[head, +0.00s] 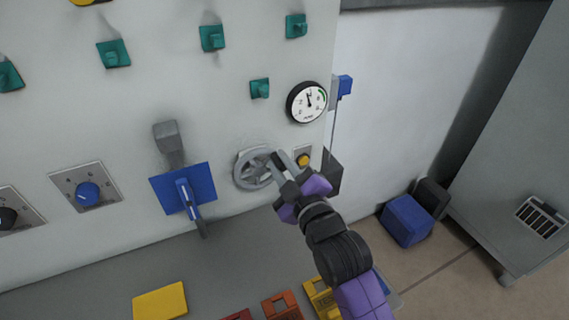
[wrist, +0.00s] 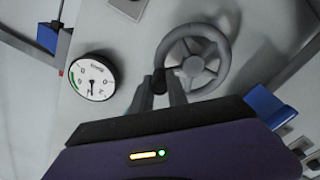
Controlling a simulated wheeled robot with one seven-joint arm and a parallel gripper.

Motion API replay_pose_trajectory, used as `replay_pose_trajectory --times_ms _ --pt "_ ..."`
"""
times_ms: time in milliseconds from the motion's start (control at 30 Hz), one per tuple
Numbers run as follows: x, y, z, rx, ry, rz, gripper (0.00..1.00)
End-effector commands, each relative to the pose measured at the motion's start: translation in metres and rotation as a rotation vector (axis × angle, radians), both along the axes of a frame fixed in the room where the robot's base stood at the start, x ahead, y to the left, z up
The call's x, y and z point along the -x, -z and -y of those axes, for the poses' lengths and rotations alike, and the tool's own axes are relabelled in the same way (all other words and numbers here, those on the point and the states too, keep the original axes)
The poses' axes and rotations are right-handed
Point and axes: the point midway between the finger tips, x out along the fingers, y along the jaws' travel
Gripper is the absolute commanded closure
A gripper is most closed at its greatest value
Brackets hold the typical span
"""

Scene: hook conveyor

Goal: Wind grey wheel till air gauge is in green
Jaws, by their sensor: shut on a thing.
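The grey wheel (head: 240,172) is mounted on the pale panel, with a round rim and spokes. It shows in the wrist view (wrist: 193,65) too. My gripper (head: 278,166) is at the right side of the wheel in the head view. In the wrist view its fingers (wrist: 161,84) are shut on a small dark grip at the wheel's rim. The air gauge (head: 307,102) is a white dial with a black rim, up and right of the wheel. Its needle points nearly straight up, short of the green arc at the dial's right. The gauge also shows in the wrist view (wrist: 92,77), turned over.
A blue plate with a lever (head: 184,189) is left of the wheel. A yellow button (head: 303,160) sits close beside my gripper. Several green switches are above. Yellow and orange bins (head: 283,305) stand below, and a blue box (head: 406,220) is on the floor at right.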

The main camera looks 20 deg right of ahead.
Motion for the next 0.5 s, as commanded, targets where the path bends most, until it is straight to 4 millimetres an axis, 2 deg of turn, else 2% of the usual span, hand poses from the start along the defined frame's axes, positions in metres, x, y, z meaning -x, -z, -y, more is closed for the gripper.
replay_pose_trajectory --times_ms 500 --pt "0.000 -0.016 -0.024 0.482 -0.002 0.000 1.00"
